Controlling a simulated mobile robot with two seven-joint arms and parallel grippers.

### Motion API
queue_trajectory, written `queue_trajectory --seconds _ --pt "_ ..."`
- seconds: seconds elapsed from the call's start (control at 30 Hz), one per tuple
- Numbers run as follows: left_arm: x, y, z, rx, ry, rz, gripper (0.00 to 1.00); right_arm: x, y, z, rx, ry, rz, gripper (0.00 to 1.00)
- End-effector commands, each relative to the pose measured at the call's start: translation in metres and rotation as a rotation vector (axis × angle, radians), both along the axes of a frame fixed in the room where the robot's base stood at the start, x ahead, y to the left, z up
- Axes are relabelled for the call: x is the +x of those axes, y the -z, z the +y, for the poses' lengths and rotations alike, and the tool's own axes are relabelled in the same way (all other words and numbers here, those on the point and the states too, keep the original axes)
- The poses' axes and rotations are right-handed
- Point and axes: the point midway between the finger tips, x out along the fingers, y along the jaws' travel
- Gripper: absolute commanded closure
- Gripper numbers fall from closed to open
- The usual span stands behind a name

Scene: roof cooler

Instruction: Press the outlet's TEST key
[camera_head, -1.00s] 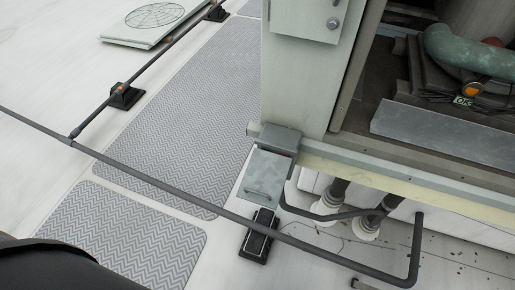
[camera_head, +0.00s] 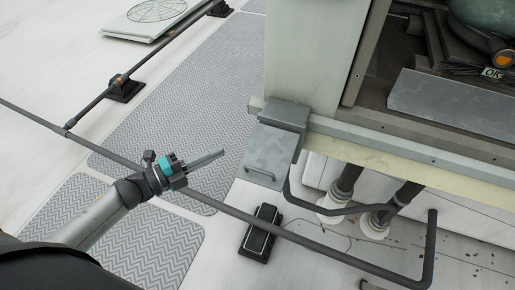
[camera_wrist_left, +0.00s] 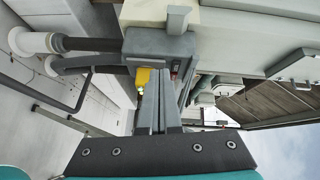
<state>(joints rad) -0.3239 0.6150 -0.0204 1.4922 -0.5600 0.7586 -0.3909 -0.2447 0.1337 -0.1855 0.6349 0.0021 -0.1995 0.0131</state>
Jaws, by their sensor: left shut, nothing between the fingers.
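The outlet's grey metal box (camera_head: 286,115) is mounted at the corner of the unit's frame, with its cover plate (camera_head: 268,157) sticking out below it. My left gripper (camera_head: 222,154) is shut and empty, its fingers pointing right toward the cover, a short gap apart in the head view. In the left wrist view the fingers (camera_wrist_left: 158,76) point at the underside of the grey box (camera_wrist_left: 155,44). A dark face with a small red mark (camera_wrist_left: 176,68) shows beside the fingertips. I cannot make out which part is the TEST key. My right gripper is not in view.
A dark conduit pipe (camera_head: 300,238) runs across below the box on a black support block (camera_head: 260,232). Two pipes with white collars (camera_head: 374,226) stand at the right. A yellow item (camera_wrist_left: 141,78) shows near the fingers. Patterned walkway mats (camera_head: 130,235) lie at left.

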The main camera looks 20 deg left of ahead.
Motion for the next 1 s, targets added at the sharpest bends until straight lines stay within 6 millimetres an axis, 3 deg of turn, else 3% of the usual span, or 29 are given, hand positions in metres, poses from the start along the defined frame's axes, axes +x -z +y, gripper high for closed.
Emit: queue_trajectory --seconds 0.2,0.57,1.0 --pt "-0.010 -0.028 -0.020 0.085 0.161 -0.136 1.00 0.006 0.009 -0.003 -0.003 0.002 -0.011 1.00" --pt "-0.008 -0.029 -0.022 0.085 0.163 -0.139 1.00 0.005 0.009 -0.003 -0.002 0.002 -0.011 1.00" --pt "0.037 -0.029 -0.070 0.082 0.162 -0.142 1.00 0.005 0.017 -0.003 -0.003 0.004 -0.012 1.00"
